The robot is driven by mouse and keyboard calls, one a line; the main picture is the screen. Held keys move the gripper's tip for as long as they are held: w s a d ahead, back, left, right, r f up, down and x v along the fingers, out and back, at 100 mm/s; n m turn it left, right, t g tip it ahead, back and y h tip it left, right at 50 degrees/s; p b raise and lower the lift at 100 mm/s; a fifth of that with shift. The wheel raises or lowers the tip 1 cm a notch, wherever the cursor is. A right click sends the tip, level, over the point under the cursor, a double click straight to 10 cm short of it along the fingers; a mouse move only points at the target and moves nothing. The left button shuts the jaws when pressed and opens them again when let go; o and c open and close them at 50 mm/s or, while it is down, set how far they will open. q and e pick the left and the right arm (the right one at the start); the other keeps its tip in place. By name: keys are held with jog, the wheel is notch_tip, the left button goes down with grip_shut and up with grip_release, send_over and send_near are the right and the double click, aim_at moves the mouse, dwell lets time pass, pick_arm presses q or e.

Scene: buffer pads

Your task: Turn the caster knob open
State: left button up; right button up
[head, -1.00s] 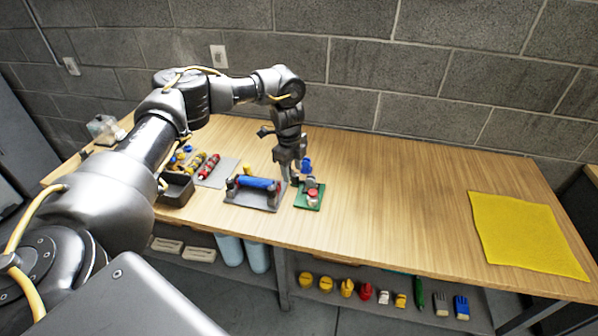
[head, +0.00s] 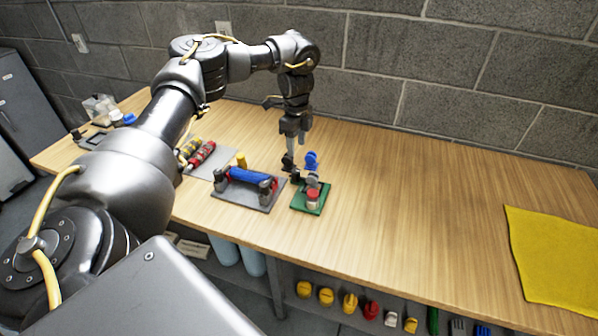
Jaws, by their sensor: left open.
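A small green pad (head: 310,207) lies on the wooden table. On it stands a small caster-like fixture with grey parts and a red-and-white piece (head: 313,195). A blue knob-like piece (head: 312,160) shows at its back; I cannot tell for sure which part is the caster knob. My left gripper (head: 291,164) points down just left of the blue piece, at the back left of the pad. It is open, with nothing seen between its fingers. Dark parts near the fingertips overlap, so contact is unclear. My right gripper is not in view.
A grey plate (head: 240,196) with a blue roller (head: 250,177) stands close left of the green pad. Red and yellow pieces (head: 201,154) lie farther left. A yellow cloth (head: 555,255) lies at the right. The table between the pad and the cloth is clear.

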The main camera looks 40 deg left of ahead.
aim_at(296, 171)
pick_arm(q)
jog(key=f, duration=1)
jog(key=shift+s+f+p, duration=0.2)
jog(key=shift+f+p, duration=0.05)
jog(key=shift+p, duration=0.1)
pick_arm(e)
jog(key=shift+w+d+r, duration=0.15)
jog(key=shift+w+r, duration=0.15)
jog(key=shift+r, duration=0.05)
pick_arm(q)
jog(key=shift+c, duration=0.3)
